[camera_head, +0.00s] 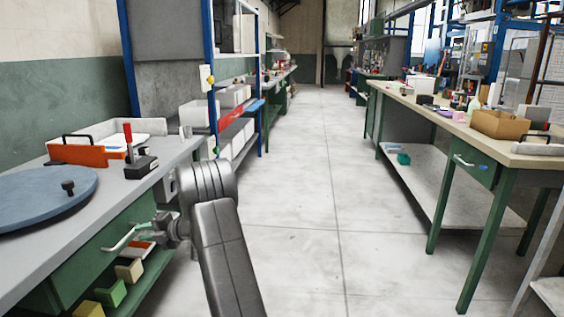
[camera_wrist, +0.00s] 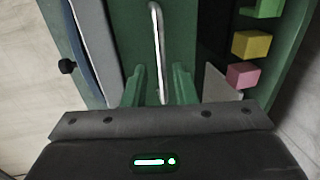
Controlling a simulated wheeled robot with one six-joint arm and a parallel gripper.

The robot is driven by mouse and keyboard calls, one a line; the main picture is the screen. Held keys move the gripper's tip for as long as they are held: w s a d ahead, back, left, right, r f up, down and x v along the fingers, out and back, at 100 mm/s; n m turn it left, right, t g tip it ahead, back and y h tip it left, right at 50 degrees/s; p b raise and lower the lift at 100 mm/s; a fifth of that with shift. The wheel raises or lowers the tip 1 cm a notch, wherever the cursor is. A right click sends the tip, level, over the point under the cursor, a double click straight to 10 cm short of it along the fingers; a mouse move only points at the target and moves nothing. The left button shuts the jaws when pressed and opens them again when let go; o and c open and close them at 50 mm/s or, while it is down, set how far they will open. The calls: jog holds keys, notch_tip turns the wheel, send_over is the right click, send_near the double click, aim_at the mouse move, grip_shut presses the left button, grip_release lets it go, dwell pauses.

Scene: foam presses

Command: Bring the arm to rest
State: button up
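My arm (camera_head: 222,235) reaches up from the bottom of the head view and bends left toward the green drawer front of the left workbench. My gripper (camera_head: 160,230) is beside the right end of the drawer's pale bar handle (camera_head: 122,239). In the wrist view, two green fingers of my gripper (camera_wrist: 158,72) stand apart. The handle (camera_wrist: 157,35) shows as a long white bar in the gap between them. I see no finger clearly touching it. Whether the bar lies between the fingertips or beyond them, I cannot tell.
The left bench top (camera_head: 122,188) carries a blue round plate (camera_head: 45,197), an orange-fronted tray (camera_head: 80,155) and a black block with a red handle (camera_head: 141,166). The aisle floor (camera_head: 310,200) is clear up to the right workbench (camera_head: 450,118).

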aim_at(130, 234)
jog(key=x, duration=0.6)
jog(key=shift+a+f+b, duration=0.15)
jog(key=shift+a+b, duration=0.15)
jog(key=shift+b, duration=0.1)
jog(key=shift+d, duration=0.2)
